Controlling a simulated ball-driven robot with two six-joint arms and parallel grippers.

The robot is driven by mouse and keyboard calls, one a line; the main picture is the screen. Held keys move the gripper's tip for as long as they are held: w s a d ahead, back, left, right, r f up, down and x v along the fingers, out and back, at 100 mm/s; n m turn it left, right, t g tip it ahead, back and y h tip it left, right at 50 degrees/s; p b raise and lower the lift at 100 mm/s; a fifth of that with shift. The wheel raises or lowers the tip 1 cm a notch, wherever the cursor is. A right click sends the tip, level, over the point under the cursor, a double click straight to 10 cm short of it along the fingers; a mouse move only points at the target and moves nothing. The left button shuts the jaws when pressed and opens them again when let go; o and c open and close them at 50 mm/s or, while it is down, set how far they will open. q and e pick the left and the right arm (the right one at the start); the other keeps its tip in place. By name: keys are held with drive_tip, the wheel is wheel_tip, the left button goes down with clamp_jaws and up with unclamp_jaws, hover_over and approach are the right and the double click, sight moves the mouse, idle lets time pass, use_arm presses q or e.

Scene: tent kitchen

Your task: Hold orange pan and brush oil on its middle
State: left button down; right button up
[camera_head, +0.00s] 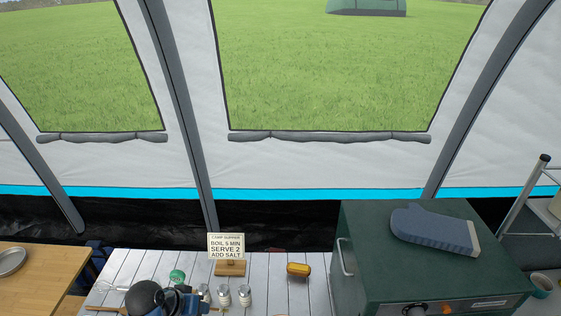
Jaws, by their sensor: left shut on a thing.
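My left gripper (190,304), blue and black, is at the bottom edge of the head view, over the near part of the white slatted table (272,290). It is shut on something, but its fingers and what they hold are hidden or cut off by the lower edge. No orange pan and no oil brush can be made out. My right gripper is out of view.
A whisk (113,287), a green round item (177,276), small jars (224,296), a sign (226,246) and a yellow-orange item (298,270) are on the table. A dark green oven (375,265) with a blue mitt (432,230) stands right. A wooden table (45,265) stands left.

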use_arm(q)
drive_tip(key=b+x, duration=0.1)
drive_tip(key=x, duration=0.1)
drive_tip(key=shift+w+f, duration=0.1)
drive_tip(key=shift+f, duration=0.2)
drive_tip(key=shift+f+b, duration=0.3)
drive_tip(key=shift+b, duration=0.1)
drive_tip(key=f+b, duration=0.3)
drive_tip(key=f, duration=0.1)
drive_tip(key=shift+s+a+f, duration=0.1)
drive_tip(key=shift+s+f, duration=0.1)
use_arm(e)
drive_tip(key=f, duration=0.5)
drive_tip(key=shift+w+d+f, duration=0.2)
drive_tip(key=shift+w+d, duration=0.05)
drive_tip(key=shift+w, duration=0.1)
use_arm(q)
drive_tip(key=shift+s+a+r, duration=0.1)
drive_tip(key=shift+s, duration=0.05)
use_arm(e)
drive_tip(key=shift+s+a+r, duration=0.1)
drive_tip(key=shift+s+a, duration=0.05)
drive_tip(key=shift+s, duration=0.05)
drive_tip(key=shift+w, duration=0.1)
